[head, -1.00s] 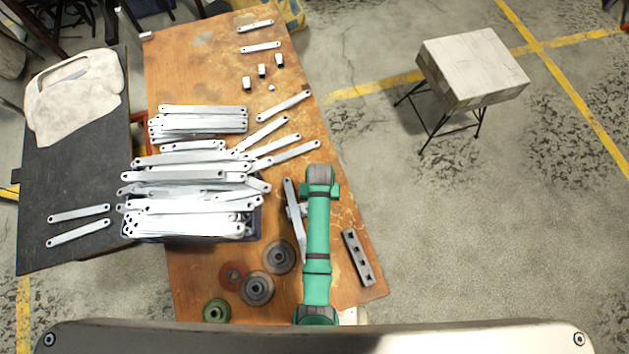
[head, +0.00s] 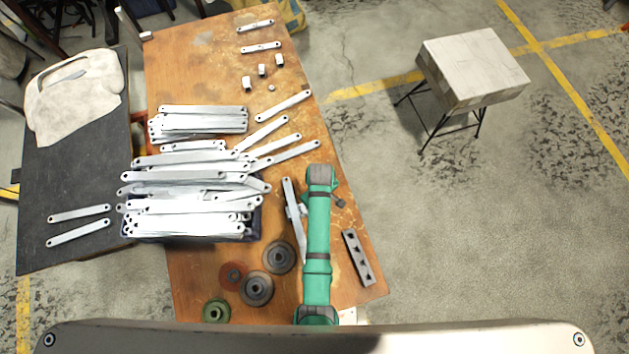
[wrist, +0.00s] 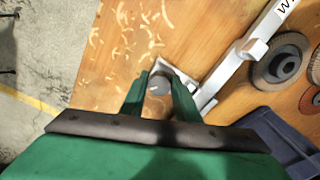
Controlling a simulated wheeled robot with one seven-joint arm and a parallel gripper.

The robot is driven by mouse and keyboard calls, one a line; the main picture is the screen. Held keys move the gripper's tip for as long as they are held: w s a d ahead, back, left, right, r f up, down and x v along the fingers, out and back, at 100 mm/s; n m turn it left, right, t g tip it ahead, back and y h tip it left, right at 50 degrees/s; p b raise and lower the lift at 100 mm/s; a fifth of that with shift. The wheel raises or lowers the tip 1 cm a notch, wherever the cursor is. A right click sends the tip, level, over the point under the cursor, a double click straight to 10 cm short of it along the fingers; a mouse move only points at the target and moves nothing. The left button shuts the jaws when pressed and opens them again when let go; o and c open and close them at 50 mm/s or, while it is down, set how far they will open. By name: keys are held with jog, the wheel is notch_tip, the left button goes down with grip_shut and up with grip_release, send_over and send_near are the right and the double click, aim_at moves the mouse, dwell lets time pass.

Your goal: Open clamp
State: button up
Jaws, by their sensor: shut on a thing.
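The clamp is a silver bar clamp (wrist: 235,72) lying on the wooden workbench (wrist: 115,75), with dark lettering on its bar. In the head view the clamp (head: 291,205) shows just left of my green arm, which partly hides it. My gripper (wrist: 160,80) has its two green fingers closed around a round grey knob (wrist: 159,84) beside the clamp bar, at what looks like its handle end. The fingers hide the sides of the knob and how it joins the clamp. In the head view the fingertips are hidden under my arm.
A dark blue bin (head: 250,228) heaped with metal strips stands left of the clamp. Grinding discs (head: 256,288) lie near the front. A grey holed bar (head: 357,257) lies to the right, close to the bench edge. A stool (head: 470,65) stands apart on the floor.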

jog(key=n, duration=0.4)
jog(key=shift+a+n, duration=0.1)
jog(key=shift+n, duration=0.2)
jog(key=n, duration=0.5)
jog(key=o, duration=1)
jog(key=shift+c, duration=0.2)
